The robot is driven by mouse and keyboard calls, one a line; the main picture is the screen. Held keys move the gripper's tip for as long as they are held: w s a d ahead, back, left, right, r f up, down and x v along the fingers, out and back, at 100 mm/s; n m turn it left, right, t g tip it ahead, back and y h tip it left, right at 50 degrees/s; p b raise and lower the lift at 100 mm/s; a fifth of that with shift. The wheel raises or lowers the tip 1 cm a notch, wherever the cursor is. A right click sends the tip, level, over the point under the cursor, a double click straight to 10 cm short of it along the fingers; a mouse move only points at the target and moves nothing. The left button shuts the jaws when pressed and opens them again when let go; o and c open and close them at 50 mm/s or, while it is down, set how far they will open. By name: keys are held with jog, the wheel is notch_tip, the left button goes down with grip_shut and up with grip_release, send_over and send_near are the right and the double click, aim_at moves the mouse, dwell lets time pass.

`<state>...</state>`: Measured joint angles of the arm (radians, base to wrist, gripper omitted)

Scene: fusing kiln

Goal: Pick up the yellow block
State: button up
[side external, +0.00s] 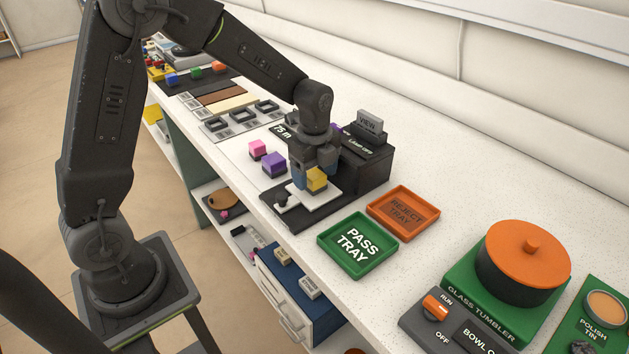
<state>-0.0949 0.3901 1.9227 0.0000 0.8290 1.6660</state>
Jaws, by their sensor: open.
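The yellow block (317,181) sits on a small white plate (322,200) on a dark base at the middle of the bench. My gripper (316,177) points down at the block, with its fingers around or just beside it. The fingers are open. They hide part of the block, and I cannot tell whether either finger touches it.
A black viewer box (366,165) stands close behind my gripper. The green pass tray (386,262) and orange reject tray (432,228) are empty, to the right.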

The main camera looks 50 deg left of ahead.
notch_tip(320, 180, down, 2)
jog(key=c, duration=1.2)
jog(key=shift+r, duration=0.2)
